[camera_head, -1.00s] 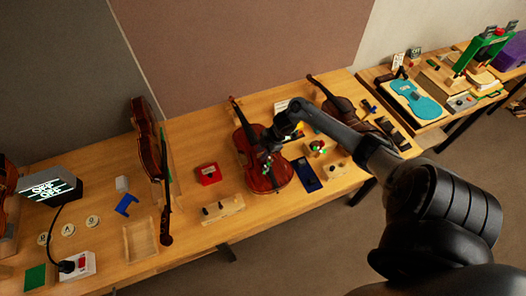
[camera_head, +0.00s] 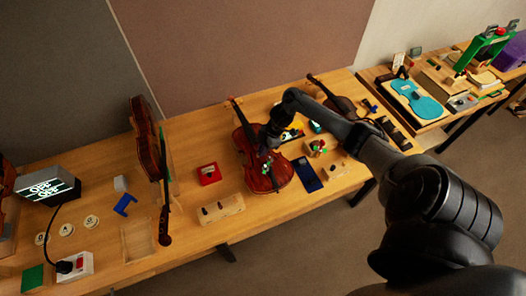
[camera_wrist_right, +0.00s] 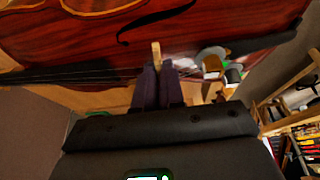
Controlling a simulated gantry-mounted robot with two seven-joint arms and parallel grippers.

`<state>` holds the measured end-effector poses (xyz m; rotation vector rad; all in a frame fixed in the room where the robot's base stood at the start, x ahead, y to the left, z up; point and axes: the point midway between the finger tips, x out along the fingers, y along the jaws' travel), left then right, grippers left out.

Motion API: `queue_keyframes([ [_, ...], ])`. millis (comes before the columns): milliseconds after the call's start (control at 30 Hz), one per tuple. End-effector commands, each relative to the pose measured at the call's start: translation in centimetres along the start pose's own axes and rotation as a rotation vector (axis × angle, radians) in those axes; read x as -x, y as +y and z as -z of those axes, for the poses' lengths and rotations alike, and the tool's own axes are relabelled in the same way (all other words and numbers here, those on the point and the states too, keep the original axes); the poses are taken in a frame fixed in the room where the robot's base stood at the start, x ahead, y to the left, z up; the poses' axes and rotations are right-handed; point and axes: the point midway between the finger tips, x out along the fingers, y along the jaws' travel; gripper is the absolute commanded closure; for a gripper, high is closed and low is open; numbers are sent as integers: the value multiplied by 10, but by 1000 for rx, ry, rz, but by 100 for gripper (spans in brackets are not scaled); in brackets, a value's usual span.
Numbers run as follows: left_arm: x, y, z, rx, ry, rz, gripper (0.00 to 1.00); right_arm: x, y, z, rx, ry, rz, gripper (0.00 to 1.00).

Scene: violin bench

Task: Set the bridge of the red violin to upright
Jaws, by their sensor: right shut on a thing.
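The red violin (camera_head: 259,181) lies on the bench, its neck toward the back, in the head view. Its red body also fills the top of the right wrist view (camera_wrist_right: 230,25), with the dark strings running across. My right gripper (camera_head: 268,146) is at the violin's body, coming from the right. In the wrist view its two dark fingers (camera_wrist_right: 158,76) are shut on the pale wooden bridge (camera_wrist_right: 156,53), whose end sticks out past the fingertips. The bridge's lower part is hidden by the fingers, and I cannot tell its exact tilt. My left gripper is not in view.
A second violin (camera_head: 147,150) stands to the left and a darker one (camera_head: 318,82) lies to the right. A red box (camera_head: 208,174), a wooden block with pegs (camera_head: 222,208) and a dark blue mat (camera_head: 306,175) lie near the red violin. Bare bench shows between them.

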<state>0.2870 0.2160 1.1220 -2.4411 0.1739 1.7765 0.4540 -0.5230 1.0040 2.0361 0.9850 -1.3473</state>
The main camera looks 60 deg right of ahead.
Motion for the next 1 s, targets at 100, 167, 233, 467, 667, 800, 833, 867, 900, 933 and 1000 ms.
queue_keyframes([
  [100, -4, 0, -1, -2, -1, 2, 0, -1, 1, -1, -8, -1, 14, 100],
  [167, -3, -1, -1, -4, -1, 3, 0, 0, 1, -1, -10, -1, 17, 100],
  [233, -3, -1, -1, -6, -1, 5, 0, 0, 1, -1, -10, -1, 17, 100],
  [467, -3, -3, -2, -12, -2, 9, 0, 0, 1, -1, -9, -1, 16, 79],
  [667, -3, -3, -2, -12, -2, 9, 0, 0, 1, -1, -9, -1, 16, 66],
  [800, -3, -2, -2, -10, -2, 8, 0, 0, 1, 0, -9, -1, 16, 66],
  [833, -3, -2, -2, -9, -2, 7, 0, 0, 1, 0, -8, -1, 16, 66],
  [867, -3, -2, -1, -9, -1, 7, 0, 1, 1, -1, -8, -1, 16, 66],
  [900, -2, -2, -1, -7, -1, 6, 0, 3, 1, -1, -8, -1, 15, 66],
  [933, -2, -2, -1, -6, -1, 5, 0, 4, 1, -1, -7, -1, 15, 66],
  [1000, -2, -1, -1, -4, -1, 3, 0, 10, 2, -1, -7, -1, 14, 66],
])
